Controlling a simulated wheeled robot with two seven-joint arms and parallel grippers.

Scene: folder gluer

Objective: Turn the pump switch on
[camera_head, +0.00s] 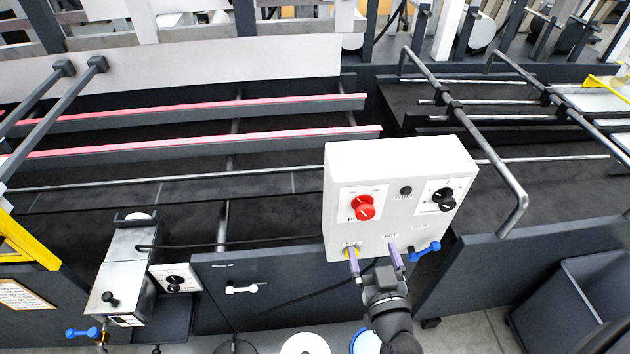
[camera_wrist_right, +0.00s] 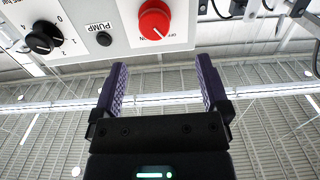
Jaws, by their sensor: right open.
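A pale control box (camera_head: 400,225) carries a red rotary knob (camera_head: 362,207) on a white plate. The knob also shows at the top of the right wrist view (camera_wrist_right: 155,20), with small lettering beside it. Its exact setting is hard to read. A small round black part (camera_head: 406,190) sits right of it with a label below; in the right wrist view, the label (camera_wrist_right: 98,28) reads PUMP. My right gripper (camera_head: 375,261) is at the box's lower edge, below the red knob. Its purple fingers (camera_wrist_right: 161,80) are apart and empty. My left gripper is not in view.
A black dial (camera_head: 443,199) is at the box's right, and a blue handle (camera_head: 426,250) is at its lower right. Dark bars (camera_head: 465,125) stand behind to the right. A metal unit (camera_head: 125,270) with a black knob stands at the lower left.

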